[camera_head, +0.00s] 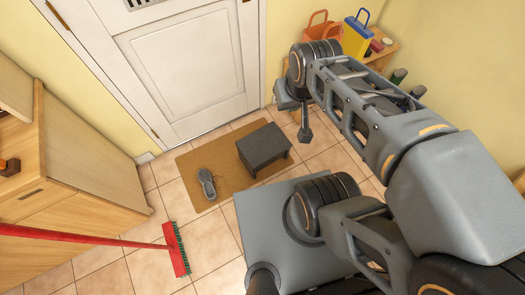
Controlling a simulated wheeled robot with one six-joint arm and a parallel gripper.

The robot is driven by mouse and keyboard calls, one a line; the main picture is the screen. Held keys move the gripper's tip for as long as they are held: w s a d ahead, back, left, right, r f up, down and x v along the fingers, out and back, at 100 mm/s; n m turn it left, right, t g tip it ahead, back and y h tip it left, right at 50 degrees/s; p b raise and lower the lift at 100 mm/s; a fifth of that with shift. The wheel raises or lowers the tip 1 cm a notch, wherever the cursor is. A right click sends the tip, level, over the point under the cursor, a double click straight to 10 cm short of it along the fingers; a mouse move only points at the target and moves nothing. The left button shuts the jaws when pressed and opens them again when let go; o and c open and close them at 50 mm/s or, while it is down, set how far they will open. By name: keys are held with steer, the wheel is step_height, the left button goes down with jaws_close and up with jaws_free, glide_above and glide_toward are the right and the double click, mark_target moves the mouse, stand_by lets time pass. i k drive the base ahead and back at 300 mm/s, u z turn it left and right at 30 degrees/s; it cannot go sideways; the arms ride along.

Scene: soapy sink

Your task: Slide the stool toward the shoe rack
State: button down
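A dark grey stool (264,147) stands upright on the right part of a brown doormat in front of the door. A low wooden rack (384,60) at the back right, partly hidden behind my arm, may be the shoe rack; I cannot be certain. My gripper (305,133) hangs from the arm's end, to the right of the stool and apart from it in the picture. It appears small and dark, and its finger gap cannot be made out. No object shows in it.
A grey shoe (207,183) lies on the mat (190,160), left of the stool. A red broom (176,250) crosses the tiles at lower left. A wooden cabinet (90,150) stands left. Orange (320,27) and blue-yellow (356,36) bags are near the rack. The white door (185,70) is closed.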

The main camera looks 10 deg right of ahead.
mark_target(261, 148)
steer(key=u, duration=4.35)
steer(key=k, duration=1.85)
steer(key=z, duration=0.25)
